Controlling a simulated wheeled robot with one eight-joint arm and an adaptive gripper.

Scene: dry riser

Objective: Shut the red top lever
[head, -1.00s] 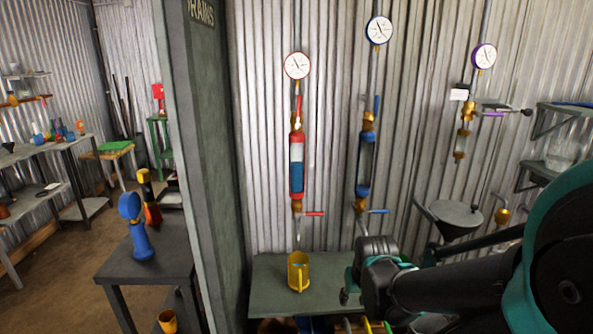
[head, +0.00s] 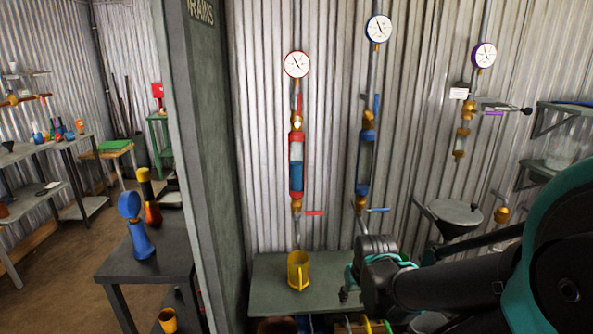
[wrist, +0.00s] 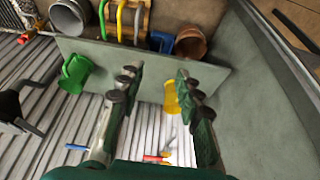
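The red top lever (head: 298,103) points up along the pipe, above the brass valve (head: 296,123) on the red-ringed gauge's line. Below it is a sight glass (head: 296,165) with blue liquid in its lower part. A red bottom lever (head: 314,213) sticks out to the right; a red handle also shows in the wrist view (wrist: 155,159). A yellow mug (head: 298,271) stands on the shelf under this line. My gripper (head: 350,284) is low, right of the mug and well below the top lever. In the wrist view my gripper (wrist: 157,82) is open and empty.
A blue-marked line with its own top lever (head: 376,105) and bottom lever (head: 378,210) stands just right. A purple-marked line (head: 465,130) and a funnel (head: 455,214) are further right. A grey partition (head: 205,150) rises left. The wall before the red line is clear.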

